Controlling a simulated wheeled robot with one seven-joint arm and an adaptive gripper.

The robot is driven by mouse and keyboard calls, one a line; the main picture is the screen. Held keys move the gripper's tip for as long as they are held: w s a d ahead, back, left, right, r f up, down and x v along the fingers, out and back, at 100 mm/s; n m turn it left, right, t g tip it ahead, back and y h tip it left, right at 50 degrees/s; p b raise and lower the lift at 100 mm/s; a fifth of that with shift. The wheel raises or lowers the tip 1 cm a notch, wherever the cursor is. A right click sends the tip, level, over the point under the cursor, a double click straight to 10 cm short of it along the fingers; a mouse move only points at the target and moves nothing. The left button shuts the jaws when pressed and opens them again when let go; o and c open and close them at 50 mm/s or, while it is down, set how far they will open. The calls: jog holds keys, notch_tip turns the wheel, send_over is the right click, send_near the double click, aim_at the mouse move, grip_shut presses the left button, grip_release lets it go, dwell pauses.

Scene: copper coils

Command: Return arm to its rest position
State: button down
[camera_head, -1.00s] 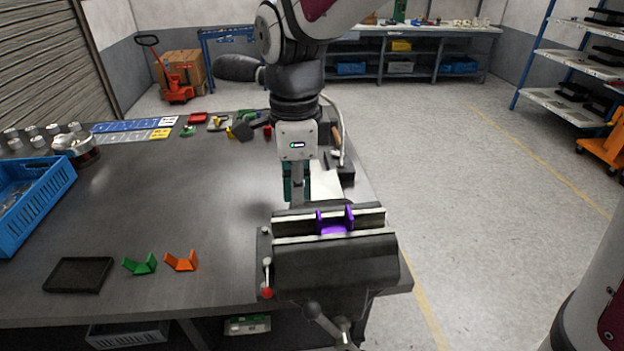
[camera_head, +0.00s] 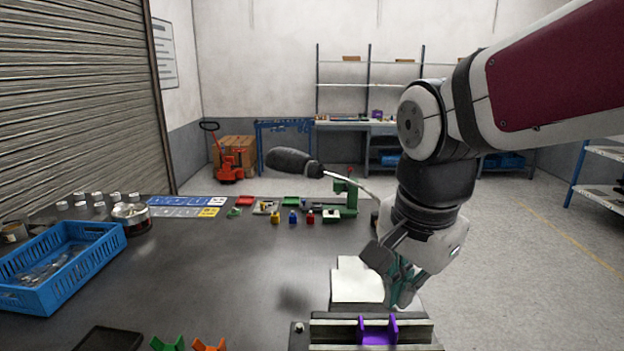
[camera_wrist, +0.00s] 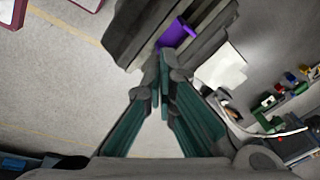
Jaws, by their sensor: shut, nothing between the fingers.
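My gripper (camera_head: 402,290) is above the right edge of the dark workbench (camera_head: 225,270), just behind the vise (camera_head: 330,330). It is tilted, and its fingers are shut and empty. In the wrist view the green-padded fingers (camera_wrist: 160,90) come together in front of the vise (camera_wrist: 150,30). A purple bracket (camera_head: 377,331) sits between the vise jaws and also shows in the wrist view (camera_wrist: 175,35). My gripper is apart from the bracket.
A blue crate (camera_head: 65,265) stands at the bench's left. Green (camera_head: 168,344) and orange (camera_head: 208,345) brackets and a black tray (camera_head: 108,339) lie at the front. A green machine (camera_head: 343,195) and small coloured items stand at the back. The bench's middle is clear.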

jog(key=s+d+r+n+t, duration=0.2)
jog(key=s+d+n, duration=0.4)
jog(key=s+n, duration=0.3)
jog(key=shift+d+n+t, duration=0.4)
jog(key=shift+n+t, duration=0.2)
jog(key=shift+n, duration=0.2)
